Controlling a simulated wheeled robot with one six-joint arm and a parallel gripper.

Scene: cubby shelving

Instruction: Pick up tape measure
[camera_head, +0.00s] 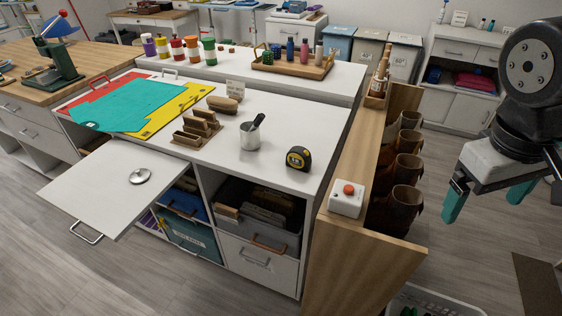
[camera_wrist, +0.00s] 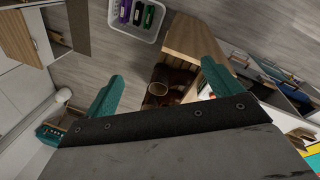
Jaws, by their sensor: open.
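The tape measure (camera_head: 298,158) is yellow and black and stands on the white cabinet top, near its right end. My gripper (camera_head: 486,204) is at the right of the head view, beyond the wooden rack and well apart from the tape measure. Its teal fingers are spread with nothing between them. In the wrist view my gripper (camera_wrist: 158,88) is also open, above the rack's brown holders and the floor. I cannot make out the tape measure in the wrist view.
A metal cup (camera_head: 250,136) stands left of the tape measure. The wooden rack (camera_head: 350,230) rises to its right, bearing a white box with a red button (camera_head: 347,198). Wooden block holders (camera_head: 197,130) sit further left. White cabinet top (camera_head: 285,120) around the tape measure is clear.

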